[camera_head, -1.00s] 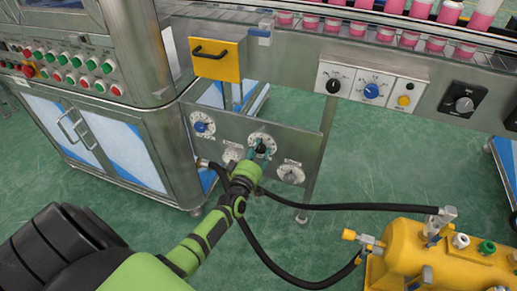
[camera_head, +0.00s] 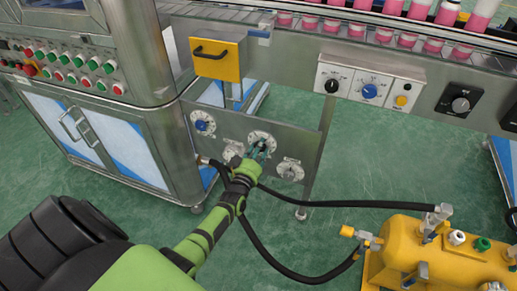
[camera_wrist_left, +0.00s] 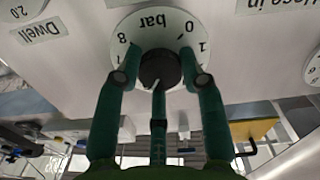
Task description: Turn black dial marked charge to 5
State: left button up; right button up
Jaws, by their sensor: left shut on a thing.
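The black knob (camera_wrist_left: 160,68) sits on a round white dial plate printed "bar" with numbers around its rim. In the wrist view it appears upside down, and a pale mark shows low on the knob. The word "charge" is not legible. My left gripper (camera_wrist_left: 160,82) is shut on the knob, its teal fingers around it. In the head view the left gripper (camera_head: 259,150) reaches the dial plate (camera_head: 262,138) on the steel panel, largely covering the knob. The exact pointer reading cannot be told. My right gripper is not in view.
A blue dial (camera_head: 203,124) and another dial (camera_head: 290,169) share the steel panel (camera_head: 232,119). Black hoses (camera_head: 340,207) run from the panel to a yellow machine (camera_head: 440,250). A yellow drawer front (camera_head: 217,65) is above; open green floor lies to the right.

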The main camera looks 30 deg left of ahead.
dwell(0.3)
pick_arm(q)
jog(key=o, duration=1.2)
jog(key=shift+c, duration=0.2)
jog(key=v, duration=1.2)
jog(key=shift+f, duration=0.1)
